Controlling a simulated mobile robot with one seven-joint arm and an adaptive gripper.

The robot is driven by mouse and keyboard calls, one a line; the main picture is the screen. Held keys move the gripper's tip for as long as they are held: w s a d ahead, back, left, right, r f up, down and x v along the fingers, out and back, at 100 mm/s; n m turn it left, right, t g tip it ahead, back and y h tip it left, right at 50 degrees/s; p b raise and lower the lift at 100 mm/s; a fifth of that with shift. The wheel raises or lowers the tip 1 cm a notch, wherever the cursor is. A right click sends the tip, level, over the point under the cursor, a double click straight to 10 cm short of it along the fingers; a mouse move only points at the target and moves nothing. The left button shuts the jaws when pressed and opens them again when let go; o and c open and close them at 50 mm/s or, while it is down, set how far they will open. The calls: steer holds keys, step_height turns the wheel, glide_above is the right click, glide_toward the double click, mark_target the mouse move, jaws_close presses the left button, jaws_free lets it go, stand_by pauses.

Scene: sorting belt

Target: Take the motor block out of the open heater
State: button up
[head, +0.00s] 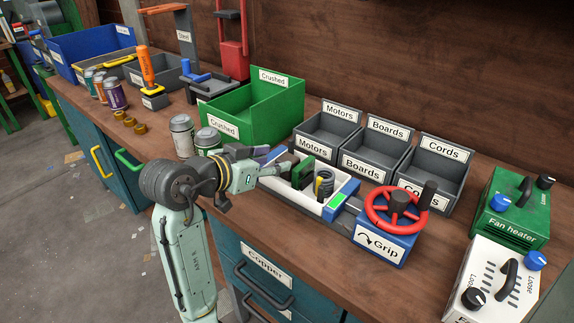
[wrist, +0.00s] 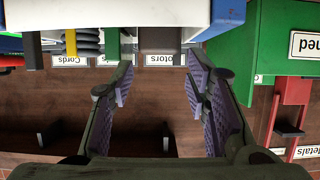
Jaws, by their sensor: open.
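The open heater is a white housing (head: 333,212) held in a blue clamp at the middle of the bench. Inside it stand a green board (head: 303,173), a dark coiled cord (head: 326,180) and a yellow piece (head: 319,188). In the wrist view, a dark grey-brown block (wrist: 160,38), seemingly the motor block, shows beside the green board (wrist: 113,44). My gripper (head: 284,164) is at the heater's left end, mostly hiding the block in the head view. In the wrist view, my gripper (wrist: 160,78) has its fingers apart, with the block ahead of the gap and nothing between them.
Grey bins for Motors (head: 335,125), Boards (head: 375,148) and Cords (head: 440,165) stand behind the heater. A green Crushed bin (head: 290,108) stands behind my gripper, with two cans (head: 182,135) nearby. A red handwheel (head: 375,215) and two closed heaters (head: 515,205) are right.

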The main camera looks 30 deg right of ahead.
mark_target(288, 158)
steer(key=shift+p+x, duration=0.7)
steer(key=shift+x, duration=2.1)
steer(key=shift+s, duration=0.1)
steer(key=shift+c, duration=0.6)
jaws_close()
